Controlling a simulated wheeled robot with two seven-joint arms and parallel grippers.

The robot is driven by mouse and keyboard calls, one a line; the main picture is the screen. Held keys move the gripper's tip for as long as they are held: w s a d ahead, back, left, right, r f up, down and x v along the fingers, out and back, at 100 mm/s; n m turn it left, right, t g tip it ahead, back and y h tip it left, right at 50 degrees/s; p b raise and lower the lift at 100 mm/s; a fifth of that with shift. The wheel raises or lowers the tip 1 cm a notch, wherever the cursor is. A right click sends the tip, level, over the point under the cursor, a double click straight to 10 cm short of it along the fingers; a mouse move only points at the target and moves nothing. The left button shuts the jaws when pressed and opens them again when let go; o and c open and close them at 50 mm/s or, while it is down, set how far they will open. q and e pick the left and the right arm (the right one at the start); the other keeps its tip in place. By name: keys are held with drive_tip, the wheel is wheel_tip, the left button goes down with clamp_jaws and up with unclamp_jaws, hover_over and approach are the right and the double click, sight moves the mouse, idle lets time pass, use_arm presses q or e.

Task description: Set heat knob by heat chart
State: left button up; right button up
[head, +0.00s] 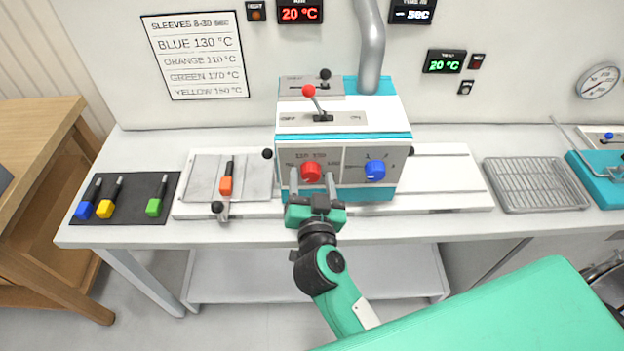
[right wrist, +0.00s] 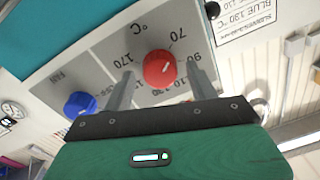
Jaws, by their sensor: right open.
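The red heat knob (head: 312,172) is on the front of the white and teal heater box (head: 372,110). In the right wrist view the red knob (right wrist: 160,69) sits inside a printed scale with 70, 90 and 170 legible; I cannot tell its exact setting. My right gripper (head: 312,184) is open, its fingers on either side of the knob; whether they touch it is unclear. The heat chart (head: 196,56) on the wall reads blue 130, orange 110, green 170; yellow's number is blurred. An orange-sleeved piece (head: 226,184) lies left of the heater. My left gripper is out of view.
A blue knob (head: 375,169) is close right of the red one. A red-tipped lever (head: 318,105) stands on top at the OFF side. Blue, yellow and green pieces lie on a dark mat (head: 128,211). A wire rack (head: 535,184) is at right. A red display (head: 300,12) reads 20 °C.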

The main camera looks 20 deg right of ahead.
drive_tip(key=shift+c, duration=0.2)
drive_tip(key=c, duration=0.9)
drive_tip(key=shift+c, duration=0.2)
